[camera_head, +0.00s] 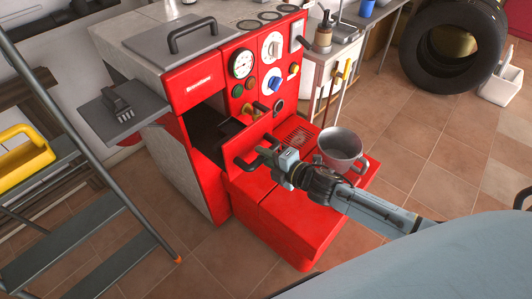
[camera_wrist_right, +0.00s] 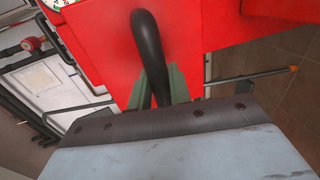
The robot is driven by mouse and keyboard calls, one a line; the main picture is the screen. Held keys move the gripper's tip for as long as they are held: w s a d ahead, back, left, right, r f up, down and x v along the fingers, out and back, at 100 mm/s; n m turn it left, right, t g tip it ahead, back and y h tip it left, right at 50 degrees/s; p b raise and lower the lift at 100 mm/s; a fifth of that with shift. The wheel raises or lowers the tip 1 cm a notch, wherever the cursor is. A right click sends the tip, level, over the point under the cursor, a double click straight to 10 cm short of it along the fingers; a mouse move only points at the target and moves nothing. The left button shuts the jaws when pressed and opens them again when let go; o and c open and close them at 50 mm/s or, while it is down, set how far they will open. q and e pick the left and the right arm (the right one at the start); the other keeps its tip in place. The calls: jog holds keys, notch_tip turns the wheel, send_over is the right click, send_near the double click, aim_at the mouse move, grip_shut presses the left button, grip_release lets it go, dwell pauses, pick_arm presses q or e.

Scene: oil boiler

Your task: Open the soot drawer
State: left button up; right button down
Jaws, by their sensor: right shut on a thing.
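The red boiler (camera_head: 190,85) stands in the middle of the head view. A black curved handle (camera_head: 243,162) is on its low red front, below a dark opening (camera_head: 207,128); I take this as the soot drawer's handle. My right gripper (camera_head: 268,155) is shut on this handle. In the right wrist view the handle (camera_wrist_right: 150,50) runs down from a red panel (camera_wrist_right: 105,40) between my green-grey fingers (camera_wrist_right: 160,88). My left gripper is not in view.
A metal cup (camera_head: 340,146) sits on the red ledge beside my right arm. A stepladder (camera_head: 100,190) is at left, a tire (camera_head: 450,48) at back right.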

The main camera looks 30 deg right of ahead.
jog(key=c, duration=1.3)
grip_release()
jog(key=shift+s, duration=0.25)
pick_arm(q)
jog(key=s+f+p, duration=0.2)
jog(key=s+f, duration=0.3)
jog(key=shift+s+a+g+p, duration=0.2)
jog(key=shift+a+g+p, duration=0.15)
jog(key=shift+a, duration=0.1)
pick_arm(e)
jog(key=v, duration=1.3)
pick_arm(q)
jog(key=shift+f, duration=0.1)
pick_arm(e)
jog(key=shift+d, duration=0.1)
